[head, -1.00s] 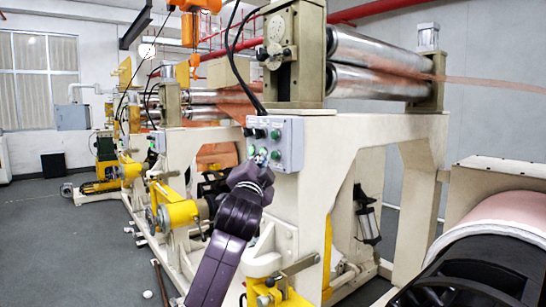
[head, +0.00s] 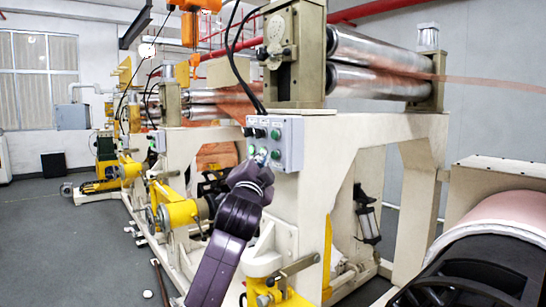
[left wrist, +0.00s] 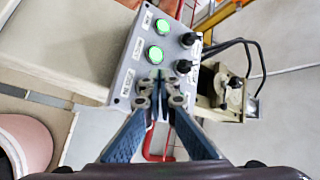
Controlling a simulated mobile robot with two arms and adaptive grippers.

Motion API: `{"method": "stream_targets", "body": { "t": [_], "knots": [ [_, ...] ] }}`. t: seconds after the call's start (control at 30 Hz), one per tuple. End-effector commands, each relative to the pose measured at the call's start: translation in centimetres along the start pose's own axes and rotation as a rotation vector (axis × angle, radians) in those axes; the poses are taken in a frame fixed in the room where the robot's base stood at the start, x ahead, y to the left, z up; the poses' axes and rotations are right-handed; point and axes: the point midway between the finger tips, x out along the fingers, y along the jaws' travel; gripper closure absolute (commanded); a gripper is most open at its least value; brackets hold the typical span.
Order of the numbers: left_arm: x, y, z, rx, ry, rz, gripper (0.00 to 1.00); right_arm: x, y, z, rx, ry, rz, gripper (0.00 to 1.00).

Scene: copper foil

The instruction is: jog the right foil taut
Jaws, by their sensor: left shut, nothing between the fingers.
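My left gripper (left wrist: 157,88) is shut and empty, its fingertips at the face of the grey control box (left wrist: 125,75). Two green buttons, one in the middle (left wrist: 156,53) and one at the top (left wrist: 162,27), look bright in the left wrist view. The fingertips hide part of the box below them; I cannot tell whether they touch a button. In the head view the left gripper (head: 258,162) is in front of the control box (head: 291,145). Copper foil (head: 490,82) runs rightward from the steel rollers (head: 385,48). My right gripper is not in view.
A foil roll (head: 505,213) is at the right edge. The cream machine frame (head: 312,190) carries the box and rollers. Yellow brackets (head: 180,212) stick out at its left side. The grey floor (head: 60,235) at left is mostly clear. Black cables (head: 236,70) hang above the box.

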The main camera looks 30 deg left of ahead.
Motion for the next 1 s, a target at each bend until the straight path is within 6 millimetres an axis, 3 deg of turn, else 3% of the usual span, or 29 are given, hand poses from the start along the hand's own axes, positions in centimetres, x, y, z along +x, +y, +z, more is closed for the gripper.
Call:
{"method": "stream_targets", "body": {
  "t": [1.0],
  "knots": [
    [0.84, 0.55, -0.67, 0.000, 0.000, 0.000, 1.00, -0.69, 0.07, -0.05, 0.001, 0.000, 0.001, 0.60]
  ]
}}
